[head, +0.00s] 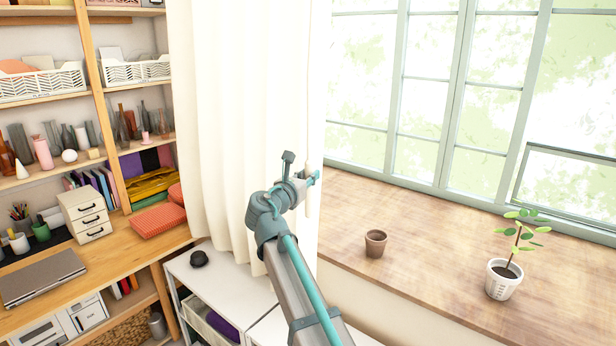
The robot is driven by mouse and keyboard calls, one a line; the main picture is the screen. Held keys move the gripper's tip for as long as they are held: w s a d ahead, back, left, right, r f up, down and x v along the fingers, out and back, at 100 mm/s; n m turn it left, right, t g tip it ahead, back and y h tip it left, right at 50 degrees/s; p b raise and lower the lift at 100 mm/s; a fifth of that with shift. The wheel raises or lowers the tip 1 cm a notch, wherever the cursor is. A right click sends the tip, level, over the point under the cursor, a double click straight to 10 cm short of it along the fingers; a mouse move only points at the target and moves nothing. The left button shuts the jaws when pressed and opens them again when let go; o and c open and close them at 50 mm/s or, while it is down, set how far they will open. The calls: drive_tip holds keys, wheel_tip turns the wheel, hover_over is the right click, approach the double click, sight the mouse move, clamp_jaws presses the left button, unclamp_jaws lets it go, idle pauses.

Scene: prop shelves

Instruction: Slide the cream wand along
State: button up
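The cream wand (309,203) is a short, upright pale rod at the right edge of the cream curtain (240,120). Its top and lower part show above and below my gripper. My gripper (313,179) is at the wand's upper half, with its teal fingertips showing just past it on the right. The fingers look to be around or against the wand, but they are too small to tell whether they are closed on it. The wand's middle is partly hidden by the fingers.
A wooden sill (440,240) runs under the window (450,90), with an empty brown pot (375,244) and a potted plant (503,280) on it. Filled shelves (95,60) stand left. A low white unit (235,285) holding a black object (199,258) is below the curtain.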

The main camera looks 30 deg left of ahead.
drive_tip(key=o, duration=0.4)
drive_tip(key=shift+c, duration=0.2)
drive_tip(key=s, duration=1.2)
drive_tip(key=shift+d, duration=0.3)
